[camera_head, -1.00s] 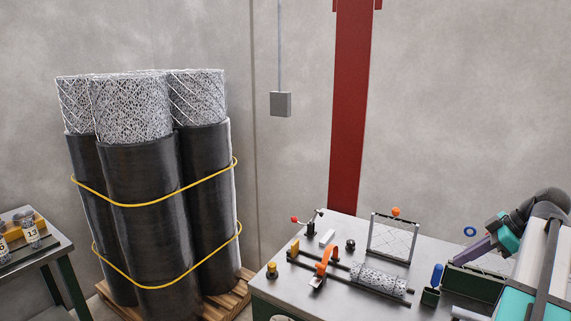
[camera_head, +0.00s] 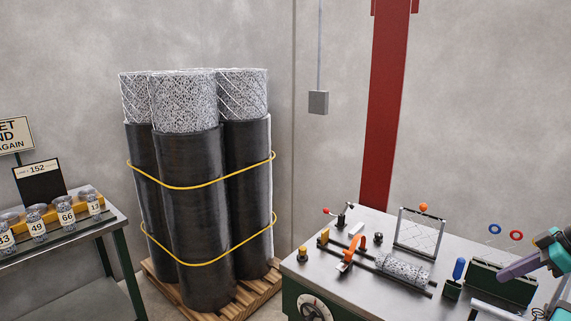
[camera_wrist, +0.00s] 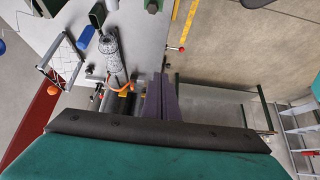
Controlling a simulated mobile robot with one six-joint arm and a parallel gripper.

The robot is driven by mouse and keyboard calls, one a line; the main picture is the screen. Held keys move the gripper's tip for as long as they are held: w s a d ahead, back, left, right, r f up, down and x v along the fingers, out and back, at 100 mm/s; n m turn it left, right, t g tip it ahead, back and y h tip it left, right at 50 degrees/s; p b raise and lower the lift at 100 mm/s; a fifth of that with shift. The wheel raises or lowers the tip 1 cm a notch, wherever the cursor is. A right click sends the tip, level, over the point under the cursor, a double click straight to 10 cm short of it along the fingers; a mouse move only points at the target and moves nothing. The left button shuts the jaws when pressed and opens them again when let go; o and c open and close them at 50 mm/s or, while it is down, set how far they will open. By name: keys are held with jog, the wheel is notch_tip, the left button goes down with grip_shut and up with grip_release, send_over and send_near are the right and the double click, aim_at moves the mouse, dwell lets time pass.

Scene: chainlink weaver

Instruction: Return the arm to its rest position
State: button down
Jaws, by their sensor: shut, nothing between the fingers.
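My arm enters the head view at the right edge, with teal and dark parts showing. My gripper (camera_head: 503,276) has purple fingers and reaches left over the dark green box at the right of the steel workbench (camera_head: 330,255). In the wrist view the purple fingers of my gripper (camera_wrist: 160,82) lie side by side, shut, with nothing held. The bench top and its tools show beyond them. The rest of my arm is outside the head view.
On the bench are a mesh roll (camera_head: 403,268), an orange-handled tool (camera_head: 353,254), a mesh frame (camera_head: 420,232) and a dark green box (camera_head: 500,282). Strapped dark rolls (camera_head: 195,190) stand on a pallet left of the bench. A second table (camera_head: 65,245) holds numbered rolls.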

jog(key=w+a+f+n+g+y+b, duration=0.1)
jog(key=w+a+f+g, duration=0.1)
jog(key=w+a+f, duration=0.4)
jog(key=w+a+f+n+g+y+b, duration=0.1)
jog(key=w+a+f+y+b, duration=0.15)
jog(key=a+f, duration=0.7)
jog(key=s+a+f+n+g+b, duration=0.1)
jog(key=a+f+g, duration=0.1)
jog(key=a+f, duration=0.85)
jog(key=s+a+f+g+b, duration=0.1)
jog(key=s+a+f+g, duration=0.15)
jog(key=a+f, duration=0.8)
jog(key=s+a+f+m+g+h+b, duration=0.15)
jog(key=s+a+f, duration=0.25)
jog(key=s+f, duration=0.4)
jog(key=s+a+f+m+g+h+b, duration=0.15)
jog(key=s+a+f, duration=0.3)
jog(key=f, duration=0.55)
jog(key=s+a+f+g+h+b, duration=0.1)
jog(key=s+a+f+g+h, duration=0.15)
jog(key=s+f, duration=0.55)
jog(key=s+d+f+m+t+h, duration=0.2)
jog(key=s+d+f+m+h, duration=0.1)
jog(key=f+m, duration=0.4)
jog(key=shift+s+d+f+m, duration=0.25)
jog(key=shift+s+f+m, duration=0.15)
jog(key=shift+s+m, duration=0.5)
